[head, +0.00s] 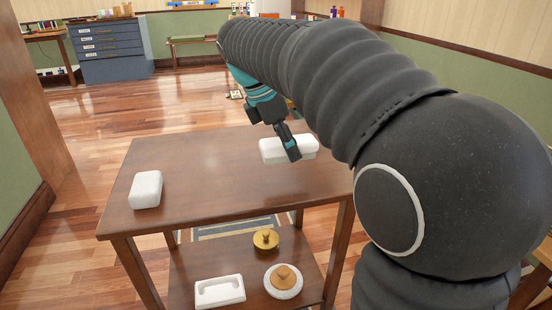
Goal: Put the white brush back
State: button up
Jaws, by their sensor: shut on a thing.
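My gripper (289,144) points down over the far right part of the wooden table and is shut on a white, rounded, block-like thing, which I take for the white brush (272,150). One dark finger covers part of its near side. I cannot tell whether the brush touches the tabletop or is just above it. A second white rounded block (146,189) lies at the left end of the table, apart from my gripper. A white tray with a recess (219,291) lies on the lower shelf at the left; it looks empty.
The table's (205,188) middle is clear. The lower shelf (215,264) holds a brass knobbed piece (266,241) and a round white piece with a wooden knob (283,281). A blue drawer cabinet (110,50) stands far back left. My arm hides the table's right side.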

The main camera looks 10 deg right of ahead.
aim_at(285, 174)
jog(key=w+f, duration=0.1)
jog(key=w+a, duration=0.1)
jog(key=shift+w+a+f, duration=0.15)
jog(key=shift+w+f, duration=0.2)
jog(key=shift+f+b, duration=0.3)
jog(key=shift+f, duration=1.75)
jog(key=shift+f, duration=0.1)
jog(key=o, duration=1.2)
